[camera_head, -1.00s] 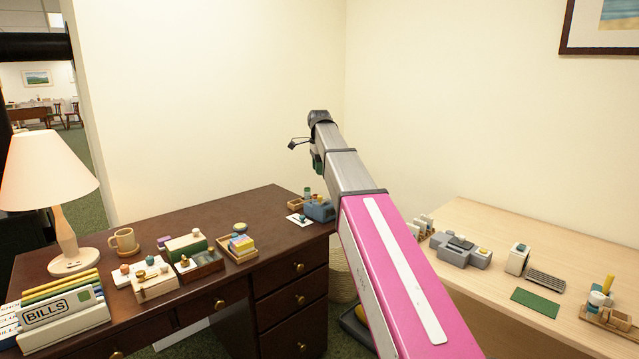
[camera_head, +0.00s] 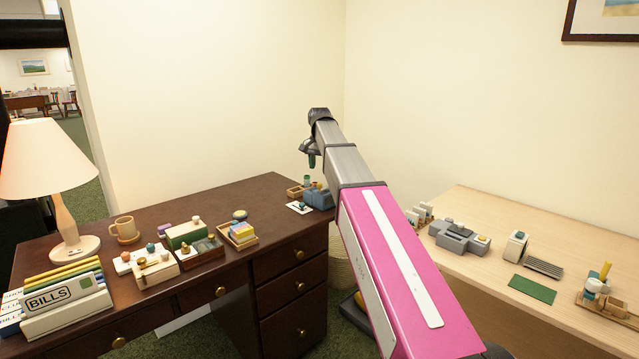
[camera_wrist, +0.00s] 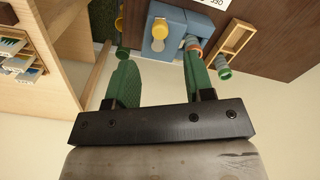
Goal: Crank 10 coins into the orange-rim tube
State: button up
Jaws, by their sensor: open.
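A blue coin device (camera_head: 318,198) stands at the right end of the dark desk. In the wrist view the blue device (camera_wrist: 172,28) shows a round yellow knob (camera_wrist: 160,29) on its near face. An orange ring (camera_wrist: 195,45), looking like a tube rim, is beside it, partly hidden by my right finger. A green tube-like piece (camera_wrist: 223,69) sits to the right of it. My gripper (camera_wrist: 158,72) has two green fingers, spread open with nothing between them. In the head view my gripper (camera_head: 312,160) hangs just above and behind the blue device. I see no coins clearly.
A small wooden tray (camera_wrist: 235,42) is right of the device, and a white card (camera_head: 299,207) lies in front. Boxes, a mug (camera_head: 124,230) and a lamp (camera_head: 60,190) fill the left of the desk. A light wood table (camera_head: 500,225) stands right.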

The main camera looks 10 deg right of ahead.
notch_tip(320, 180, down, 7)
jog(key=shift+f, duration=0.1)
dwell(0.4)
grip_shut()
